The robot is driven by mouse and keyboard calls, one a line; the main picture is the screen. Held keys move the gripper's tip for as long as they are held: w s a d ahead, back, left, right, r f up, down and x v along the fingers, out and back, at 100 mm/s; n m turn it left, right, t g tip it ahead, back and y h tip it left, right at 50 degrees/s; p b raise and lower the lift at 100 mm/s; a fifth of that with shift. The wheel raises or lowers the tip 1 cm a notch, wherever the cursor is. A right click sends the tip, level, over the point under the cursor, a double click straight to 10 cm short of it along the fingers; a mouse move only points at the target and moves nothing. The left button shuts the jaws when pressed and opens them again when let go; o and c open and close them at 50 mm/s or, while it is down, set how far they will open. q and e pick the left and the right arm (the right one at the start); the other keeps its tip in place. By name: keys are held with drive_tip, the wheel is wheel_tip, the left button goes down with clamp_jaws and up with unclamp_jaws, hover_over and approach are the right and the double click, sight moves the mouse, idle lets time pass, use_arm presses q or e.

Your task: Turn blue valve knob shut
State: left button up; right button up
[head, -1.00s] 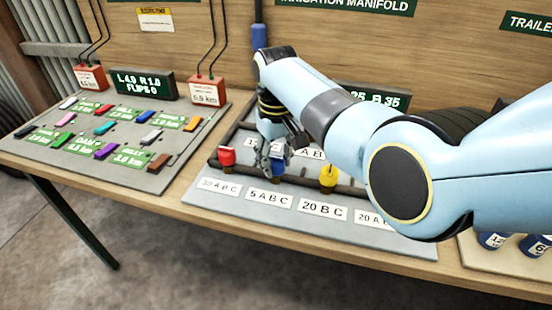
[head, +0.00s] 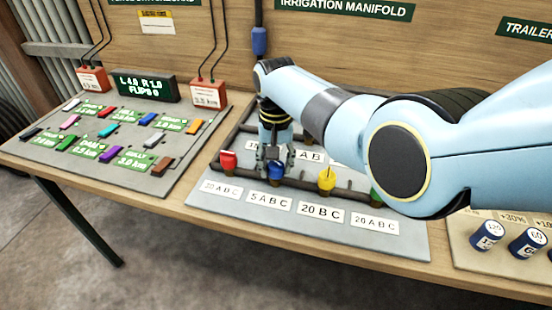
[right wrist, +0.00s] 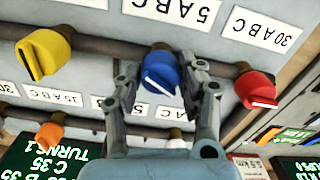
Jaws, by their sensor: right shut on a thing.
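The blue valve knob (head: 276,173) sits on the front pipe of the irrigation board, between a red knob and a yellow knob. My right gripper (head: 275,158) reaches down to it from above and behind. In the right wrist view, the blue knob (right wrist: 161,72) is between the two fingertips of my right gripper (right wrist: 161,80), which is shut on it. A white line on its face runs at a slant in that view. The gripper partly hides the knob in the head view. My left gripper is not in view.
The red knob (head: 228,160) and yellow knob (head: 326,178) stand close on either side. Labels such as 5 A B C (head: 269,201) lie in front. A switchboard with coloured blocks (head: 110,154) is at left. Blue cylinders (head: 487,235) stand at right. My right arm hides part of the manifold.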

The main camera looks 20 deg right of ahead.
drive_tip(key=m+p, duration=0.1)
drive_tip(key=m, duration=0.4)
drive_tip(key=m+p, duration=0.1)
drive_tip(key=m, duration=0.5)
drive_tip(key=shift+m, duration=0.4)
idle(0.3)
drive_tip(key=o, duration=1.2)
drive_tip(key=shift+c, duration=0.2)
drive_tip(key=shift+r, duration=0.15)
wheel_tip(320, 180, up, 12)
